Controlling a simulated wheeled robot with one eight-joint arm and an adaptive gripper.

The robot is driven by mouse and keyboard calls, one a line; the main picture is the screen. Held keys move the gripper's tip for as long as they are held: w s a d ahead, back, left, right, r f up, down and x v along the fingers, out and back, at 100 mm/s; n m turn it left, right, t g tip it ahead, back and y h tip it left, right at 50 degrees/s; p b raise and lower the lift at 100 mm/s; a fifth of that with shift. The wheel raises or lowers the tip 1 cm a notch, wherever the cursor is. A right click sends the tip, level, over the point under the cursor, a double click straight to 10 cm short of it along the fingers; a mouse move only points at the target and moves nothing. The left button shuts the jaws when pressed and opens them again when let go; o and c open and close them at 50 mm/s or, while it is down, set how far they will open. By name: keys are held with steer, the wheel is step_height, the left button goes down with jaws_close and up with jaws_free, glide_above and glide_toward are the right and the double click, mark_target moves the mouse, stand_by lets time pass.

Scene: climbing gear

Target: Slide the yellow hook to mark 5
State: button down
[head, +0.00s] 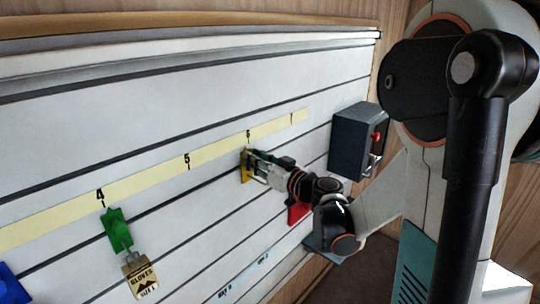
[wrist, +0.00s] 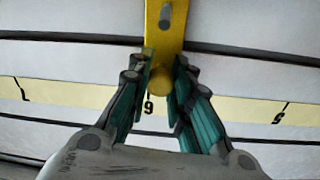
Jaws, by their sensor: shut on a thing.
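The yellow hook (head: 245,168) is on the slatted wall just below mark 6 (head: 248,134) on the pale yellow number strip. My gripper (head: 254,164) is shut on it and hides part of it in the head view. In the wrist view the yellow hook (wrist: 166,22) runs up from between the fingers of my gripper (wrist: 165,64), and its round peg end lies between them. The wrist picture shows the strip upside down, with mark 6 beside the peg and mark 5 (wrist: 280,114) to the right. Mark 5 (head: 187,160) lies left of the hook in the head view.
A green hook (head: 117,230) with a brass gloves tag (head: 140,274) is below mark 4. A blue piece (head: 12,286) is at the lower left. A red piece (head: 298,212) and a dark box (head: 352,145) are to the right. The slat between yellow and green hooks looks clear.

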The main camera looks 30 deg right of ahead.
steer(key=s+a, duration=0.2)
steer(key=a, duration=0.3)
steer(key=s+a, duration=0.2)
steer(key=a, duration=0.4)
steer(key=s+a, duration=0.2)
steer(key=a, duration=0.4)
steer(key=shift+s+a+r, duration=0.1)
steer(key=shift+s+a, duration=0.15)
steer(key=c, duration=1.4)
jaws_free()
steer(key=shift+s, duration=0.1)
steer(key=v, duration=0.7)
steer(key=shift+s+d, duration=0.15)
